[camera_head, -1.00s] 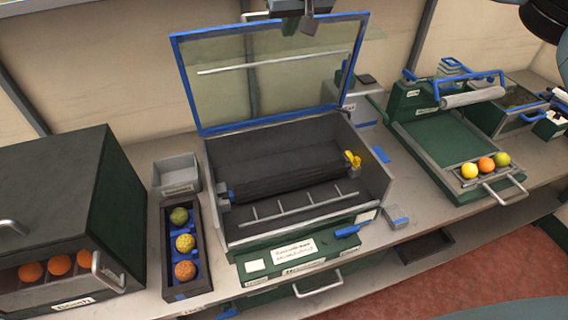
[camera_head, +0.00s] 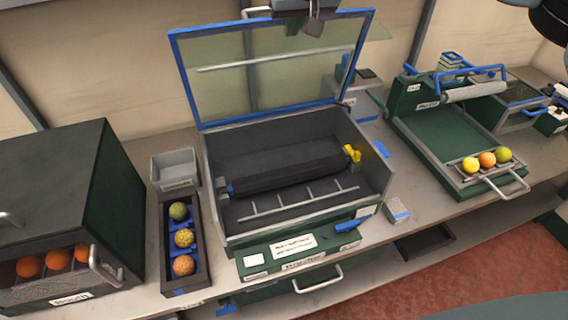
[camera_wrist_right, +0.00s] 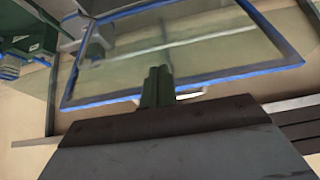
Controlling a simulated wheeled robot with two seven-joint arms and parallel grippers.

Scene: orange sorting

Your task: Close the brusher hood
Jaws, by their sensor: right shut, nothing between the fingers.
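The brusher (camera_head: 226,246) stands mid-bench, with a dark roller brush (camera_head: 290,166) inside. Its hood (camera_head: 184,82), a clear panel in a blue frame, stands open, raised and leaning back from the rear edge. My right gripper (camera_head: 315,24) is shut and empty at the hood's top edge, near the grey handle (camera_head: 256,12). In the right wrist view, the shut fingers (camera_wrist_right: 157,86) overlap the hood's blue frame (camera_wrist_right: 110,99); I cannot tell whether they touch it. My left gripper is not in view.
A dark green box (camera_head: 55,190) with oranges stands left. A tray (camera_head: 205,262) of fruit and a grey bin (camera_head: 174,165) sit beside the brusher. Right is a green tray machine (camera_head: 440,130) with a roller and several fruits. The brusher's opening is clear.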

